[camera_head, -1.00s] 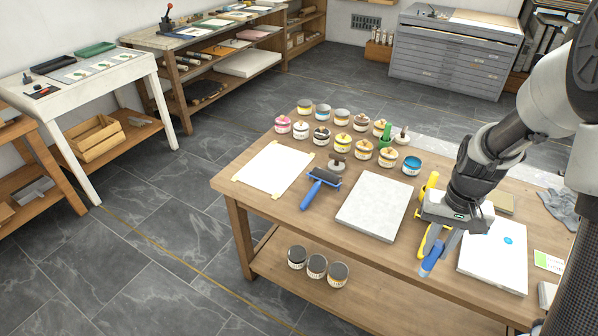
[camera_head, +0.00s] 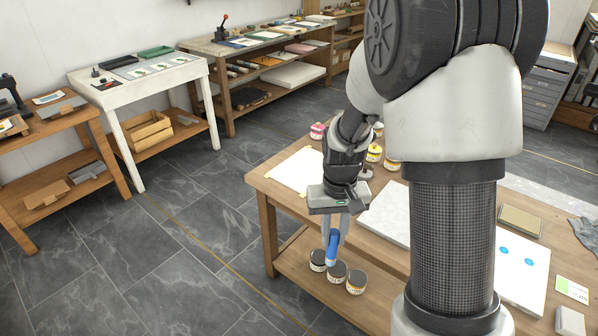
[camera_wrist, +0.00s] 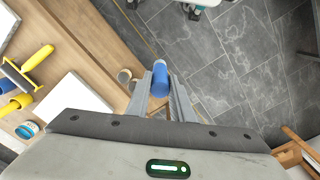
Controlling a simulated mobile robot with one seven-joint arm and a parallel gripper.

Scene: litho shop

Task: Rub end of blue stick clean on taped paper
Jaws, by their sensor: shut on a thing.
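My gripper (camera_head: 338,222) is shut on the blue stick (camera_head: 332,247), which hangs down from the fingers, slightly tilted. In the wrist view the blue stick (camera_wrist: 160,78) shows between the two finger pads. The taped paper (camera_head: 291,172) is a white sheet on the left part of the wooden table, with my arm hiding its right part. In the head view my gripper appears in front of the table's front edge, to the right of and nearer than the paper. The stick looks apart from the paper. Its lower end is too small to judge for ink.
A grey-white slab (camera_head: 388,212) lies right of the paper, partly hidden by my arm. A white board (camera_head: 535,285) with two blue spots lies further right. Ink jars stand behind. Dark-lidded jars (camera_head: 337,272) stand on the lower shelf. Floor is free at the left.

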